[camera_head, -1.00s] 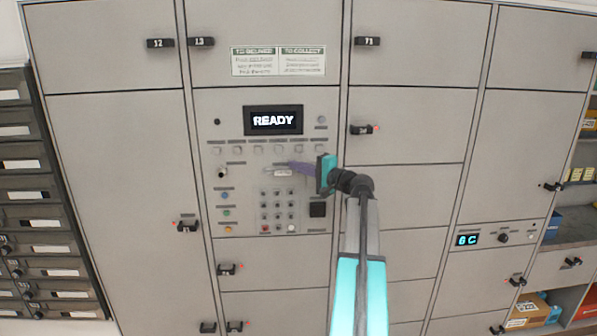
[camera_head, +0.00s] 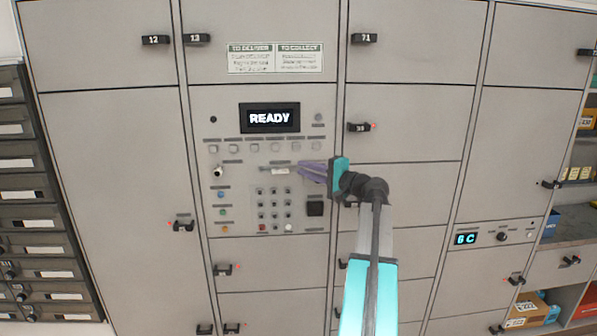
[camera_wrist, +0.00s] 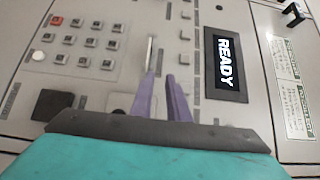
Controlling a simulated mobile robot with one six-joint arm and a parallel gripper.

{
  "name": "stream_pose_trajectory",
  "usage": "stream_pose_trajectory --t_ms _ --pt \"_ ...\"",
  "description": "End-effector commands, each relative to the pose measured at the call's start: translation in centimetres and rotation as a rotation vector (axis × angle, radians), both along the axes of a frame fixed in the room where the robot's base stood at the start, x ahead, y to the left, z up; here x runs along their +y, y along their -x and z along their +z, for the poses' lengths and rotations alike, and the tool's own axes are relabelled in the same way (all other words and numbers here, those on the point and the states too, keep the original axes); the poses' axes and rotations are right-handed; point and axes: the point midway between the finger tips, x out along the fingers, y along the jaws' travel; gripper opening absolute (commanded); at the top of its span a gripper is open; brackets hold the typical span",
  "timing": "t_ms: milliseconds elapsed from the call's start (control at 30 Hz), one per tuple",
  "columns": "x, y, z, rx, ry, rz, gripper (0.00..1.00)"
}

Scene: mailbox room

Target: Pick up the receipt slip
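The receipt slip (camera_head: 280,171) is a small white strip at the slot in the control panel, below the row of square buttons. In the wrist view the slip (camera_wrist: 150,52) is a thin pale strip seen nearly edge-on. My gripper (camera_head: 299,170) has purple fingers and is just right of the slip in the head view, apart from it. In the wrist view my gripper (camera_wrist: 160,77) shows a narrow gap between the fingers, with nothing held. The left finger lines up with the strip.
The panel has a READY display (camera_head: 270,118), a keypad (camera_head: 274,209) and a dark square reader (camera_head: 315,208) close below my fingers. Locker doors with protruding black handles (camera_head: 358,127) surround it. Open shelves with boxes (camera_head: 527,309) stand at the far right.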

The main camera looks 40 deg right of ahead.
Motion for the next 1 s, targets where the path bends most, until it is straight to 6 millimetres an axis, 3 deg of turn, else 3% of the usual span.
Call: stream_pose_trajectory --t_ms 300,500,1000 --pt "-0.4 5.4 -0.2 -0.001 0.001 -0.003 0.15" --pt "-0.6 7.6 0.0 -0.002 0.002 -0.002 0.15" --pt "-0.7 8.5 0.1 -0.002 0.001 0.0 0.15"
